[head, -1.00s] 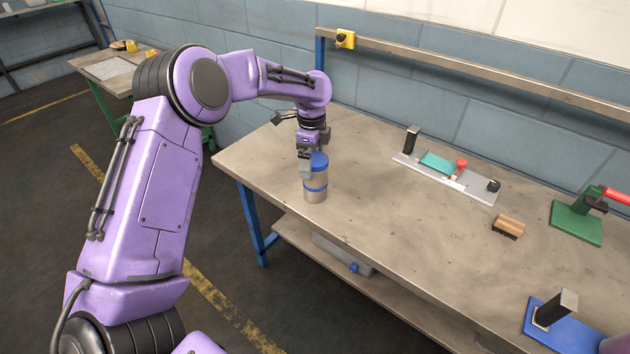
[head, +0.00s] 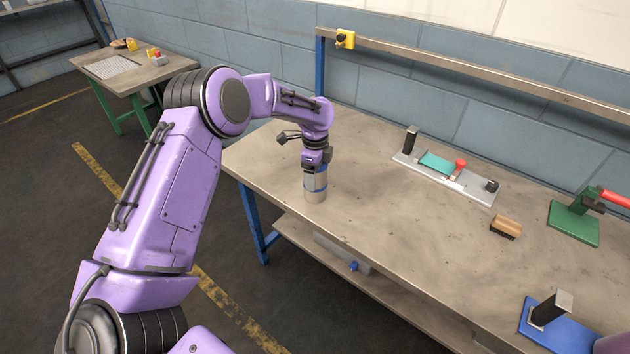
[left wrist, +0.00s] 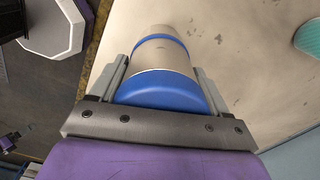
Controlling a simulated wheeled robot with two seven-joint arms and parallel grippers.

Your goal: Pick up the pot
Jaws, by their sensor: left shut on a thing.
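The pot (head: 315,195) is a small grey metal cylinder with blue bands, upright on the workbench near its left front edge. My left gripper (head: 316,170) is over its top, shut on it, and hides most of its blue lid in the head view. In the left wrist view the pot (left wrist: 160,55) lies between the two fingers, one on each side, with its blue lid (left wrist: 162,92) close to the gripper's palm. I cannot tell any gap under the pot. My right gripper is not in view.
The workbench (head: 400,230) is clear around the pot. A metal plate fixture (head: 470,185) with a green piece and red knob, a wooden brush (head: 506,227), a green clamp (head: 575,222) and a blue-based stand (head: 552,322) are to the right. A rail runs behind.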

